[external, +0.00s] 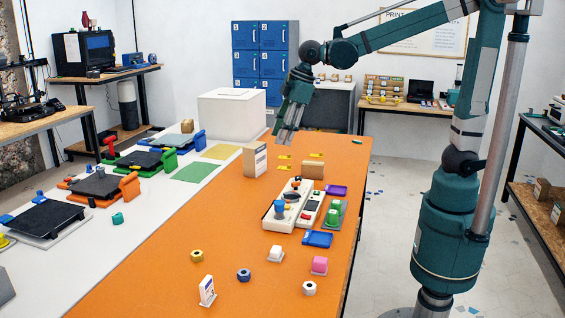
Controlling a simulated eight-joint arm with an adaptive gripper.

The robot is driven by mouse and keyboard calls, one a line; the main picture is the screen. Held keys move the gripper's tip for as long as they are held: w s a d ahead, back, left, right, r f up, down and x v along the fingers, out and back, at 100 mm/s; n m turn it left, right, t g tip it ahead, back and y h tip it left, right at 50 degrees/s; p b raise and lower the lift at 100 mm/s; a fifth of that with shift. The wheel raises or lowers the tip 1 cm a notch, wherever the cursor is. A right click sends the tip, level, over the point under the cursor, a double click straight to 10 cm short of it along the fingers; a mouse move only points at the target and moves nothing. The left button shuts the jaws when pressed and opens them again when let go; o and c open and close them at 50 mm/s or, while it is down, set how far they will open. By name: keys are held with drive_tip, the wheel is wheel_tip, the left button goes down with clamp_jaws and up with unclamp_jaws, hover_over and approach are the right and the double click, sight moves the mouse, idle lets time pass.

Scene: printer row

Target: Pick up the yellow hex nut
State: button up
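The yellow hex nut (197,256) lies flat on the orange table mat (150,285), near the front left of the orange area, with a dark hole in its middle. My gripper (287,138) hangs fingers down above the far part of the table, well behind and to the right of the yellow nut and apart from it. The fingers are small and seen at an angle, so their opening is unclear. I see nothing held between them.
A blue nut (244,275), a white nut (309,288) and a white upright card (207,291) stand near the yellow nut. Orange surface left of the device is clear.

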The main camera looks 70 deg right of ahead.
drive_tip(key=w+a+f+n+g+p, duration=0.1)
drive_tip(key=w+a+f+n, duration=0.15)
drive_tip(key=w+a, duration=0.5)
drive_tip(key=n+g+h+p, duration=0.1)
drive_tip(key=n+g+p, duration=0.25)
drive_tip(key=n, duration=0.45)
approach(197, 253)
drive_tip(key=shift+s+d+f+t, duration=0.15)
drive_tip(key=shift+t, duration=0.2)
drive_tip(key=shift+a+f, duration=0.3)
drive_tip(key=shift+f, duration=0.05)
drive_tip(key=shift+f, duration=1.25)
drive_tip(key=shift+s+d+f+b, duration=0.1)
drive_tip(key=shift+f+b, duration=0.1)
drive_tip(key=shift+f, duration=1.1)
drive_tip(key=shift+s+f+b, duration=0.1)
drive_tip(key=shift+f+b, duration=0.1)
drive_tip(key=shift+f, duration=1.1)
